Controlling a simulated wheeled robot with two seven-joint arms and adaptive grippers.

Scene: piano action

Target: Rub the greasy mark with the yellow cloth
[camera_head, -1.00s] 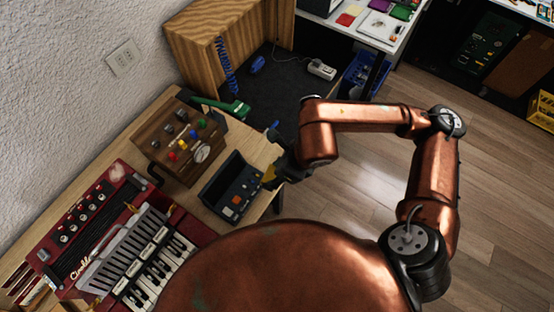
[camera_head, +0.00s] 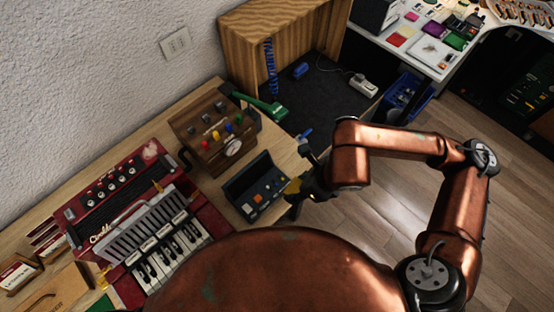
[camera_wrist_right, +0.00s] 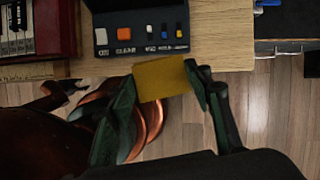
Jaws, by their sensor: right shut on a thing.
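The yellow cloth (camera_wrist_right: 161,78) is between the fingers of my right gripper (camera_wrist_right: 166,88) in the right wrist view. A small yellow part of the cloth also shows in the head view (camera_head: 293,186). My left gripper is not in view.
A wooden box with coloured knobs (camera_head: 203,145) stands between the smudge and my right gripper. A green-handled tool (camera_head: 262,104) lies behind. Some bare table (camera_head: 278,140) shows.

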